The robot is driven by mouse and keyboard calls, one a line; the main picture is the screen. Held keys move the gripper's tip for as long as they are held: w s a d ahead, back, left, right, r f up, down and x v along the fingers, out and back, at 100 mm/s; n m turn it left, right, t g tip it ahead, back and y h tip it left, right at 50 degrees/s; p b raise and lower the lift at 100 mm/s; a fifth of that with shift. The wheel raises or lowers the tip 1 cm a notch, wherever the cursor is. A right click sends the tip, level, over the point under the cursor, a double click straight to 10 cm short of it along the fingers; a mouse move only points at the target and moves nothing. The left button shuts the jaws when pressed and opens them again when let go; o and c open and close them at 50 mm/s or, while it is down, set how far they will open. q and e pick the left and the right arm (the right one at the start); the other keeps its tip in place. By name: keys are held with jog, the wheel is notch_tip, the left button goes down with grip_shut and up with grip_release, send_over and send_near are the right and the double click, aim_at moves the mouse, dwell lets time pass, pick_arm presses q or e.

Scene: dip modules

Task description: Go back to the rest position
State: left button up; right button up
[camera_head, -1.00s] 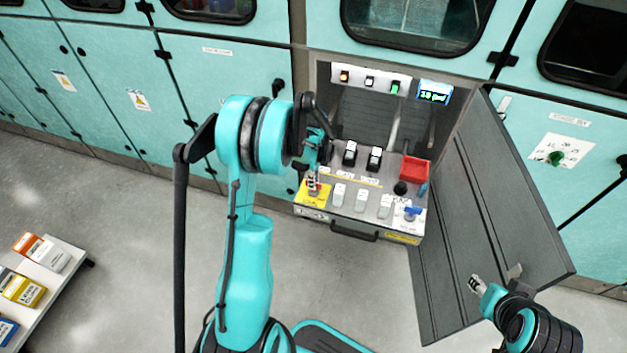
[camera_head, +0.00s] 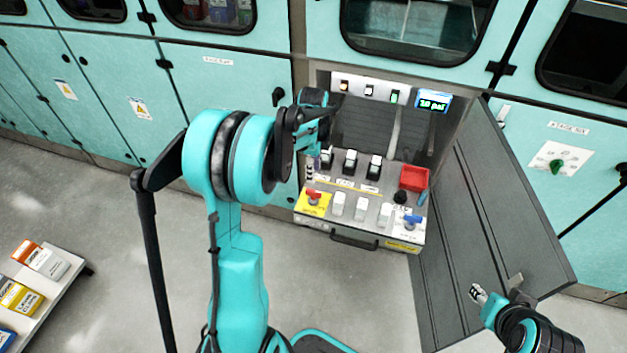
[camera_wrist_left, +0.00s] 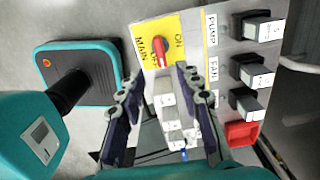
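My left gripper (camera_head: 311,170) is raised a little above and behind the left edge of the control panel (camera_head: 350,184). In the left wrist view its two dark fingers (camera_wrist_left: 159,72) stand apart with nothing between them. A red switch knob (camera_head: 313,195) on a yellow plate marked MAIN, ON and OFF lies beyond the fingertips, apart from them; it also shows in the wrist view (camera_wrist_left: 160,52). My right gripper (camera_head: 478,293) is at the lower right, in front of the open grey door; it is too small to tell whether its fingers are open.
The panel carries black modules (camera_head: 374,167), white modules (camera_head: 361,208), a red tray (camera_head: 414,177) and a blue-handled knob (camera_head: 412,221). A display (camera_head: 432,103) is lit above. The grey door (camera_head: 485,215) stands open to the right. A shelf of boxes (camera_head: 38,302) is at lower left.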

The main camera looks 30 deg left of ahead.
pick_arm(q)
jog(key=shift+r, duration=1.05)
jog(key=s+d+r+n+t, duration=0.3)
jog(key=s+d+r+n, duration=0.4)
jog(key=s+d+r, duration=0.15)
jog(key=s+d+n+t, duration=0.4)
jog(key=s+d+n, duration=0.3)
jog(key=s+n, duration=0.1)
jog(key=shift+s+d+f, duration=0.25)
jog(key=shift+s+f, duration=0.1)
jog(key=shift+s, duration=0.45)
